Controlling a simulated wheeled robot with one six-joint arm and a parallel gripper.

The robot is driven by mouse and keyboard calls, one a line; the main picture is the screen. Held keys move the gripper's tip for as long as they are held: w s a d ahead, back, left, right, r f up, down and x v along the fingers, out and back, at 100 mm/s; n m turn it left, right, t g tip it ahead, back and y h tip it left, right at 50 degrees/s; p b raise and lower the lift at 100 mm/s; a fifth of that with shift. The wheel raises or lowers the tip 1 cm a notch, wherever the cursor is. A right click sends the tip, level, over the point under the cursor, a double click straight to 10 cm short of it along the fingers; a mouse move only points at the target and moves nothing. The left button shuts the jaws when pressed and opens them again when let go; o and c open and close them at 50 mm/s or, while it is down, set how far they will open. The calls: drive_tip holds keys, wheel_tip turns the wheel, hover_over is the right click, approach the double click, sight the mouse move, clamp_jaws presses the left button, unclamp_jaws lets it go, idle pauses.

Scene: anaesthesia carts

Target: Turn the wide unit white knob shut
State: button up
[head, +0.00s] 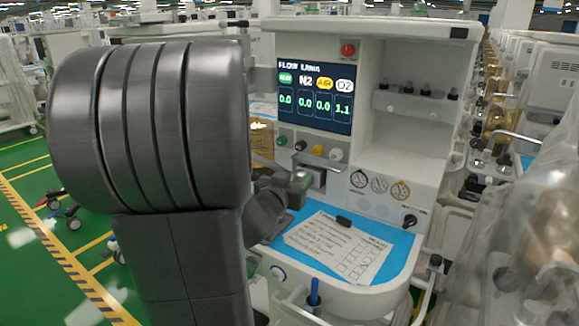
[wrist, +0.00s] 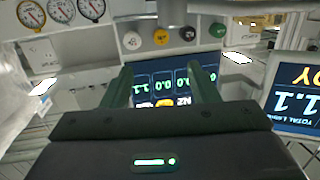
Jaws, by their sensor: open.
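The white knob (head: 336,154) is at the right end of a row of knobs under the flow screen (head: 316,95) of the wide unit. The wrist view is upside down, and there the white knob (wrist: 132,40) is at the left end of the row. The screen reads 1.1 under O2 and 0.0 in the other columns. My gripper (wrist: 161,66) is open and empty, its two fingers apart in front of the screen and short of the knobs in the picture. In the head view my gripper (head: 308,180) is partly hidden by my arm, just below the knob row.
Beside the white knob are a yellow knob (head: 318,150), a black knob (head: 300,145) and a green knob (head: 282,140). Round gauges (head: 380,185) sit to the right. A paper checklist (head: 340,246) lies on the blue worktop (head: 400,240) below. Other carts crowd the right side.

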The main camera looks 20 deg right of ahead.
sight(334, 157)
drive_tip(key=w+d+h, duration=0.1)
drive_tip(key=w+d, duration=0.2)
drive_tip(key=d, duration=0.1)
drive_tip(key=w+d+m+g+h, duration=0.1)
drive_tip(key=w+d, duration=0.1)
drive_tip(key=d, duration=0.3)
drive_tip(key=w+d+m+h+b, duration=0.1)
drive_tip(key=w+d, duration=0.2)
drive_tip(key=d, duration=0.2)
drive_tip(key=shift+w+d+f+g, duration=0.25)
drive_tip(key=shift+w+f+g, duration=0.05)
drive_tip(key=shift+w+f, duration=0.1)
drive_tip(key=c, duration=1)
drive_tip(key=shift+o, duration=0.2)
